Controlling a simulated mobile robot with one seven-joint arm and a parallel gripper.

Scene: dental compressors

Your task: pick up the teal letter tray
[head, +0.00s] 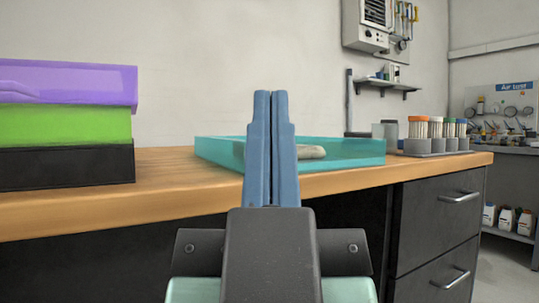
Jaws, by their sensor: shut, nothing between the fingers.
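The teal letter tray (350,152) lies on the wooden desk near its front edge, in the middle of the head view. A pale, rounded object (311,152) rests inside it. My gripper (271,95) points up in front of the tray and hides part of its front wall. Its two blue fingers are together with nothing between them. I cannot tell how far the gripper is from the tray.
Stacked purple, green and black boxes (68,125) stand at the left of the desk (165,178). A grey rack of several capped tubes (435,146) stands right of the tray. Dark drawers (437,220) are below. A wall shelf (388,84) hangs behind.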

